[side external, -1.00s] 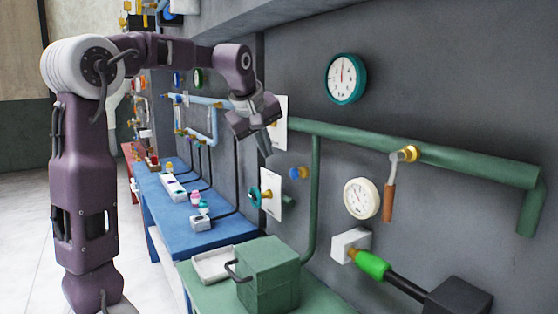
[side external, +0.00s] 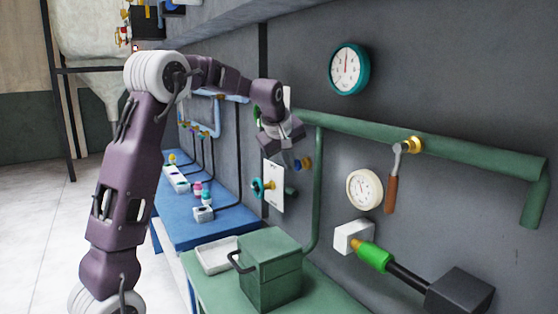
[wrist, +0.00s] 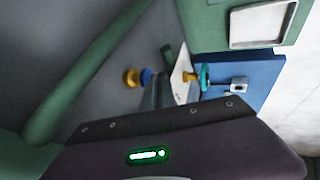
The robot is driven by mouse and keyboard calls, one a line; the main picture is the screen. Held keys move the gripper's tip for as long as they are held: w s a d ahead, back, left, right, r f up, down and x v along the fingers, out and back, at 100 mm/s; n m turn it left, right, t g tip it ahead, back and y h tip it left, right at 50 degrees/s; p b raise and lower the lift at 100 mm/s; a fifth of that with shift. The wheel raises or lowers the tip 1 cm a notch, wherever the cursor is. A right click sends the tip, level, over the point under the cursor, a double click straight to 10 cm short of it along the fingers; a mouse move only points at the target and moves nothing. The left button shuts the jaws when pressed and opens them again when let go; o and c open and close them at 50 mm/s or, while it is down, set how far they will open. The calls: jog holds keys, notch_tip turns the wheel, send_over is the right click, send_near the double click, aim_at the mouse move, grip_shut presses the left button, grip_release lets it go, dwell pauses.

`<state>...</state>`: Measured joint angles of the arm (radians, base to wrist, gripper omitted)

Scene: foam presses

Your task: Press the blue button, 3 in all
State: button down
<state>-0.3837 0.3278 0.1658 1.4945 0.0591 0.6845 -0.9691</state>
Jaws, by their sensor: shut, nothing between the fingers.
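The blue button (side external: 308,163) is a small round knob on the grey wall, with a gold collar, right of a white wall plate. In the wrist view the blue button (wrist: 147,76) shows beside its gold part (wrist: 131,78), just beyond my fingers. My gripper (side external: 291,160) is shut and empty, pointing down close to the button in the side view. In the wrist view my fingers (wrist: 157,92) overlap the button's lower edge. Whether they touch it I cannot tell.
A white plate with a teal wheel (side external: 257,187) is left of the button. A green pipe (side external: 317,180) runs down the wall on the right. Below are a green box (side external: 270,270) and a blue table (side external: 225,229). The air in front of the plate is clear.

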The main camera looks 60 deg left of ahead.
aim_at(299, 162)
jog(key=shift+w, duration=0.15)
jog(key=shift+w, duration=0.9)
jog(key=shift+w+d+r, duration=0.1)
jog(key=shift+w, duration=0.2)
jog(key=shift+w+d, duration=0.15)
jog(key=shift+d, duration=0.05)
jog(key=s+d+r, duration=0.3)
jog(key=s+r, duration=0.4)
jog(key=s, duration=0.2)
jog(key=shift+s+r, duration=0.35)
jog(key=shift+s, duration=0.05)
